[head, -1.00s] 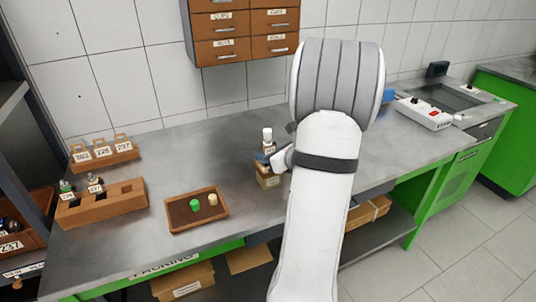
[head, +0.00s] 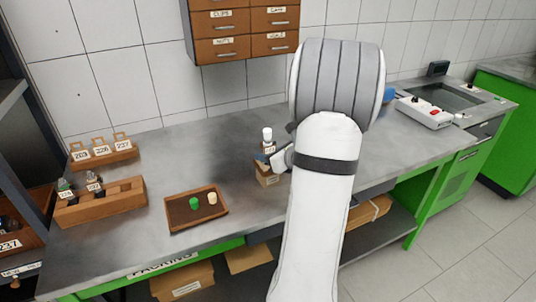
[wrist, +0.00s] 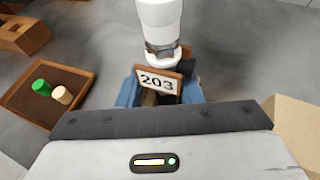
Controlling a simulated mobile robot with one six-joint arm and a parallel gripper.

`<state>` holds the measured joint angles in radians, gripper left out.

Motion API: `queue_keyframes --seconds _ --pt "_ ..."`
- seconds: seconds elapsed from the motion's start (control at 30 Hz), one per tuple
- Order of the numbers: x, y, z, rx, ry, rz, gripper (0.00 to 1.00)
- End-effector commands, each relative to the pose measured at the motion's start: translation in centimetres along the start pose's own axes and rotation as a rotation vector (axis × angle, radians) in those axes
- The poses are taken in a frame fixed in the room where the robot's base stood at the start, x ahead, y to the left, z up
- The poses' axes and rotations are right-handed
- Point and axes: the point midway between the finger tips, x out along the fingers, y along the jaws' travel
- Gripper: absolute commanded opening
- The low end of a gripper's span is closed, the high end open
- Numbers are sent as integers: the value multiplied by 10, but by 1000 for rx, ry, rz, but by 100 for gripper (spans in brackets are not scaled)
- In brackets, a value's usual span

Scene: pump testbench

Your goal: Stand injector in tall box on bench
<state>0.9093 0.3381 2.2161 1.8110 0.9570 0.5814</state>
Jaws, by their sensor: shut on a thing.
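The injector (head: 267,135) has a white top and stands about upright over the back middle of the bench. In the wrist view its white body (wrist: 160,22) rises from between the blue fingers of my gripper (wrist: 160,95), which are shut on it. A wooden-framed tag reading 203 (wrist: 158,82) shows between the fingers. In the head view a tan box (head: 268,179) with a pale label is directly below my gripper (head: 271,158). The injector's lower end is hidden, so I cannot tell how far it is inside the box.
A brown tray (head: 181,222) with a green and a cream cap lies to the left. A wooden rack (head: 115,205) and a tag holder (head: 110,158) stand at far left. A tan surface (wrist: 297,128) shows right of my gripper. Drawers (head: 245,30) hang behind.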

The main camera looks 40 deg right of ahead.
Motion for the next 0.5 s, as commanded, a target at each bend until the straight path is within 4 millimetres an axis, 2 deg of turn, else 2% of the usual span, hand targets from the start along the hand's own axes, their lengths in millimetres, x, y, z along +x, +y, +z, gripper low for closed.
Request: queue_keyframes --seconds 0.1,0.13,0.4,0.5 --pt "0 0 -2 1 3 1 1" --pt "0 0 -2 1 3 1 34" --pt "0 1 -2 2 4 1 56" --pt "0 1 -2 1 3 1 58"
